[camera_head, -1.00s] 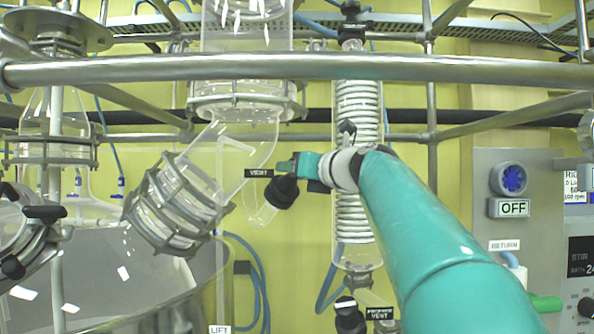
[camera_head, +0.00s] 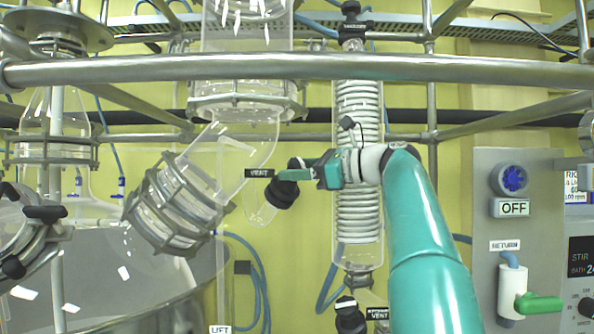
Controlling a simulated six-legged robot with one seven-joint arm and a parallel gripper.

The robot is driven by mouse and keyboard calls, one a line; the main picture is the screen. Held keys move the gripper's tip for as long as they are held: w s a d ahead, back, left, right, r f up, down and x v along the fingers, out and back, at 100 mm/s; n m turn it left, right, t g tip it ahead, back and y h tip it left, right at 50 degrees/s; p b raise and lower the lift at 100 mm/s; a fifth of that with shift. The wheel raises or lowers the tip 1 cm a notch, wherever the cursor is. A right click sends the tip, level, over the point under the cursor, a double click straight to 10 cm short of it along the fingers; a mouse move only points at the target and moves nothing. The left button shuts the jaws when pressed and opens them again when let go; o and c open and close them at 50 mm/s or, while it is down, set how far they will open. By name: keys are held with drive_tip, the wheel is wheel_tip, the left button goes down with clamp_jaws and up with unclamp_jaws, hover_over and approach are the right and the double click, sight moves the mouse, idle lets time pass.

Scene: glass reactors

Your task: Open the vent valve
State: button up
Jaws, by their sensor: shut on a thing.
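The vent valve (camera_head: 282,194) is a black knob on the glass tube left of the coiled condenser, beside a black label reading VENT (camera_head: 259,173). My gripper (camera_head: 297,176) comes in from the right, its teal fingers at the top of the knob. It is shut on the black knob. The fingers and the knob overlap in this view, so the exact contact is partly hidden.
A second black knob (camera_head: 349,316) sits lower, beside another label ending in VENT (camera_head: 377,313). A glass coil condenser (camera_head: 358,215) stands behind my gripper. A steel rail (camera_head: 400,68) crosses above. A control panel (camera_head: 515,235) with an OFF sign is at right.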

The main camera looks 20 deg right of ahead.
drive_tip(key=shift+n+g+y, duration=0.5)
drive_tip(key=shift+n+g, duration=0.3)
drive_tip(key=shift+n, duration=0.2)
drive_tip(key=o, duration=1)
drive_tip(key=v, duration=0.7)
drive_tip(key=shift+d, duration=0.2)
drive_tip(key=shift+s, duration=0.2)
